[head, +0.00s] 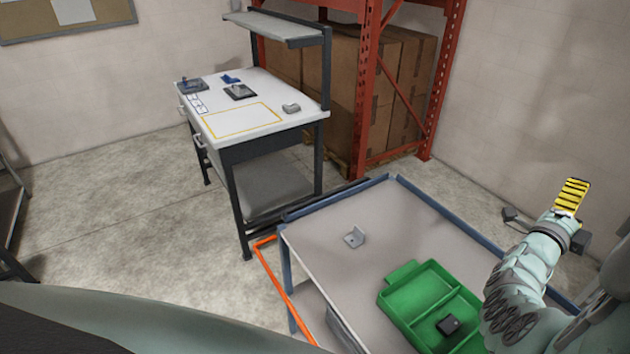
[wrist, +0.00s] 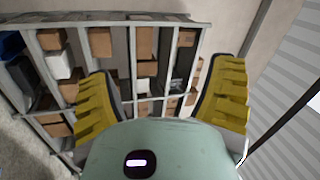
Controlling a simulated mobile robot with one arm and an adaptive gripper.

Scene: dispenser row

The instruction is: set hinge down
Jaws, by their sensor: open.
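My gripper (head: 572,196) is raised at the right in the head view, apart from the cart. In the wrist view its two yellow ribbed fingers (wrist: 160,95) are spread with nothing between them. A grey L-shaped metal piece (head: 354,237), possibly the hinge, lies on the cart's grey top (head: 345,285), left of the green tray. Another small grey piece (head: 291,107) lies near the right edge of the workbench. I cannot tell for certain which one is the hinge.
The green divided tray (head: 408,292) on the cart holds a black box (head: 450,326). The white workbench (head: 262,88) bears a yellow outlined area, a dark fixture (head: 239,91) and a blue part (head: 230,79). The wrist view faces a shelf of boxes (wrist: 145,68).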

